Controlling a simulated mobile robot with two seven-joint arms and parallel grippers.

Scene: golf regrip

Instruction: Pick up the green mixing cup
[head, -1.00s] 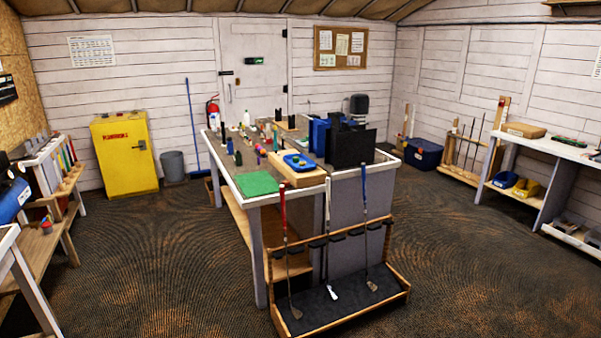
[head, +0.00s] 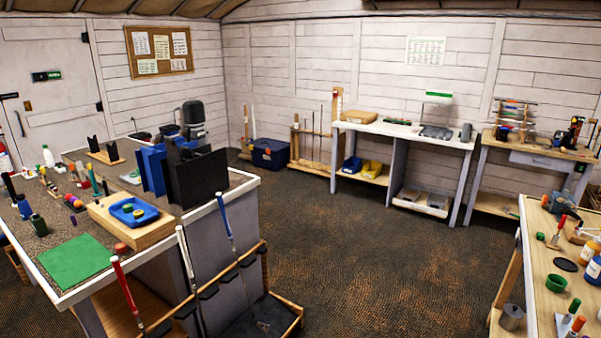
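A small open green cup (head: 556,282) stands on the wooden workbench (head: 536,240) at the right edge of the head view. It looks upright, and its dark inside shows from above. A flat dark disc (head: 566,265) lies just behind it. Neither of my grippers is in view.
The central bench (head: 85,225) with a green mat and blue tray stands at left, a club rack (head: 235,310) at its front. A grey can (head: 512,317) and bottles (head: 590,255) are near the cup. Carpet floor (head: 390,260) is open between the benches.

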